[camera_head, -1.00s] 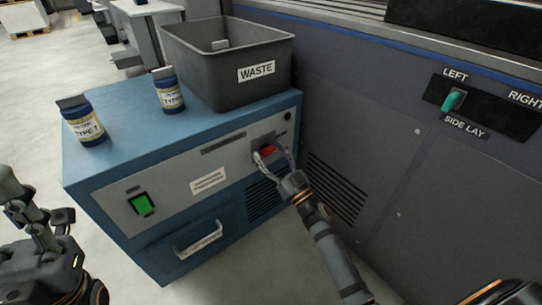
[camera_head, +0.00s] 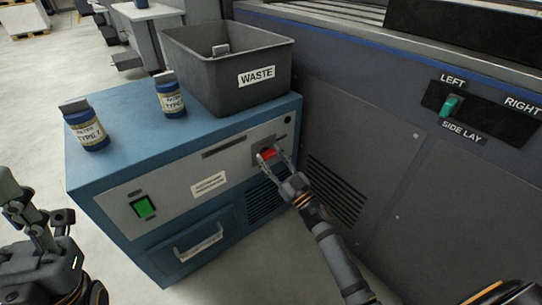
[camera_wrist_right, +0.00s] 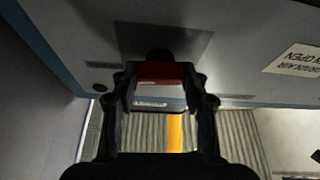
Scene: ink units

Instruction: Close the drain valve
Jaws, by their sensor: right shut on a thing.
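The drain valve's red handle (camera_head: 269,154) sits on a dark plate in the grey front panel of the blue cabinet (camera_head: 118,115). My right gripper (camera_head: 270,153) is shut on the red handle, with one finger on each side of it. In the right wrist view the red handle (camera_wrist_right: 160,72) lies between the fingertips (camera_wrist_right: 160,80) and looks level across that picture. A pale label shows just below it.
The dark machine wall (camera_head: 375,140) rises close on the right.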

